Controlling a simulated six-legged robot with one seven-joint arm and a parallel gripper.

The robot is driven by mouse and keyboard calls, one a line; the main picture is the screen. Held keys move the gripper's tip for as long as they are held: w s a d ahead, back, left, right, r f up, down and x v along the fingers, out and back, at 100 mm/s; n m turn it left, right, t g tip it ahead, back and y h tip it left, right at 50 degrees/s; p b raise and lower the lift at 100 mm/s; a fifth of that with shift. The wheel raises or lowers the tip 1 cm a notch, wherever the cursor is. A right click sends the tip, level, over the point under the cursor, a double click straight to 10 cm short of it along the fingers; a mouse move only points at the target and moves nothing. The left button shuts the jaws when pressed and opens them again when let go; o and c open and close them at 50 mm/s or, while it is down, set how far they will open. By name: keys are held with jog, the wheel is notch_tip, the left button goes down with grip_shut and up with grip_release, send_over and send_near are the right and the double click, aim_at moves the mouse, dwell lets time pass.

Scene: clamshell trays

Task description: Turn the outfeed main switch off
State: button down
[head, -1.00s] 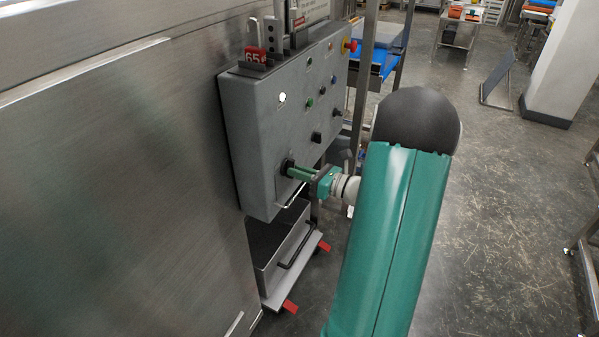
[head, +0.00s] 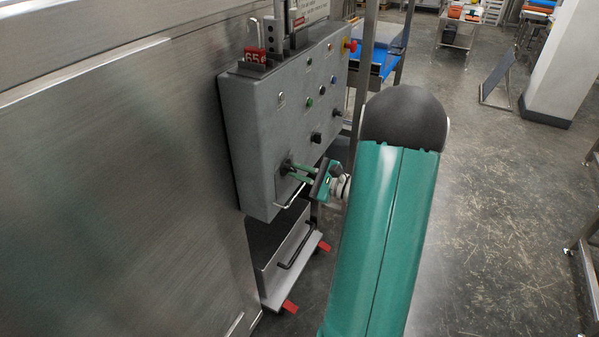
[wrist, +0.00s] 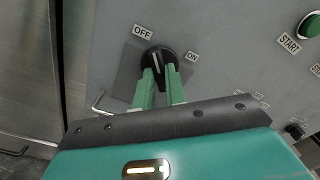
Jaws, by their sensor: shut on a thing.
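The outfeed main switch is a black rotary knob (wrist: 158,57) on the grey control box (head: 250,140), with an OFF label (wrist: 143,32) at its upper left and an ON label (wrist: 192,56) at its right in the wrist view. My gripper (wrist: 162,76) is shut on the knob, one green finger on each side. In the head view my gripper (head: 290,169) meets the knob low on the box front, and the fingers mostly hide it. The fingers cover part of the knob, so I cannot tell its exact pointer angle.
A green START button (wrist: 310,25) and other knobs (head: 316,137) sit nearby. A metal bar handle (head: 290,197) juts out below the switch. Open floor lies at the right.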

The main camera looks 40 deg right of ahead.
jog(key=shift+n, duration=0.6)
jog(key=c, duration=1.4)
grip_release()
jog(key=shift+c, duration=0.2)
jog(key=shift+s, duration=0.1)
jog(key=v, duration=1.3)
jog(key=shift+s, duration=0.35)
jog(key=shift+d, duration=0.1)
